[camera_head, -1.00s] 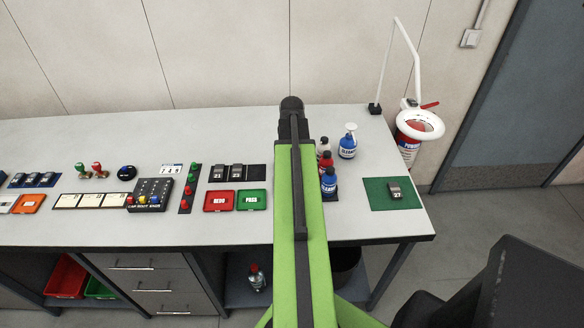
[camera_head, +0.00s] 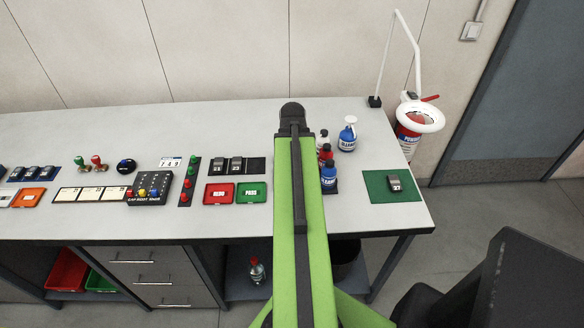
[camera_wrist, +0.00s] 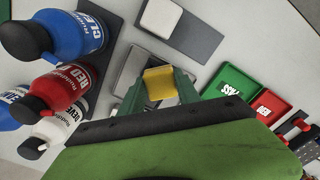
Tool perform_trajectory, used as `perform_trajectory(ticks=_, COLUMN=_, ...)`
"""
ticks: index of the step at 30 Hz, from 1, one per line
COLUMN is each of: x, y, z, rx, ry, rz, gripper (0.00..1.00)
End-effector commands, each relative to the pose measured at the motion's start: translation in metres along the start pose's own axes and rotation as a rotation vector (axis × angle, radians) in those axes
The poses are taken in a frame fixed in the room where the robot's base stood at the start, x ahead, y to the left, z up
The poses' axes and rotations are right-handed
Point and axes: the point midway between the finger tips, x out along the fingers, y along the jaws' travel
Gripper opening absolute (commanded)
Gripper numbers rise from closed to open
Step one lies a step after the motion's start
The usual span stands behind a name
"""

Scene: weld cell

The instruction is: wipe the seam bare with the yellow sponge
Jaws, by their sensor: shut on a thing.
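The yellow sponge (camera_wrist: 160,84) is in the middle of the wrist view. My gripper (camera_wrist: 158,92) has its green fingers on either side of the sponge and is shut on it. A grey metal piece (camera_wrist: 132,67) lies just beyond and left of the sponge, partly hidden by it and the fingers. I cannot make out a seam on it, or whether the sponge touches it. In the head view my green arm hides the gripper, the sponge and this piece.
Blue (camera_wrist: 75,35), red (camera_wrist: 68,84) and white (camera_wrist: 65,122) bottles stand close left in the wrist view. A grey tray with a white block (camera_wrist: 168,18) lies beyond. Green (camera_wrist: 228,84) and red (camera_wrist: 265,102) trays lie right. A magnifier lamp (camera_head: 419,117) stands at the bench's right end.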

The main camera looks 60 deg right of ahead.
Motion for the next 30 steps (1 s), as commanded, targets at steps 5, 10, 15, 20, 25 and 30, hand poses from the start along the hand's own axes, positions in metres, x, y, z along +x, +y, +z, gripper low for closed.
perform_trajectory(ticks=5, x=-0.001, y=-0.004, z=0.005, rx=0.0, ry=0.002, rz=0.002, gripper=0.0)
perform_trajectory(ticks=10, x=-0.002, y=-0.003, z=0.004, rx=0.0, ry=0.003, rz=0.003, gripper=0.0)
perform_trajectory(ticks=15, x=-0.015, y=-0.003, z=0.004, rx=0.0, ry=0.003, rz=0.003, gripper=0.0)
perform_trajectory(ticks=20, x=-0.036, y=-0.003, z=0.004, rx=0.0, ry=0.003, rz=0.003, gripper=0.0)
perform_trajectory(ticks=25, x=-0.055, y=-0.003, z=0.004, rx=0.0, ry=0.003, rz=0.003, gripper=0.0)
perform_trajectory(ticks=30, x=-0.064, y=-0.003, z=0.004, rx=0.0, ry=0.004, rz=0.003, gripper=0.0)
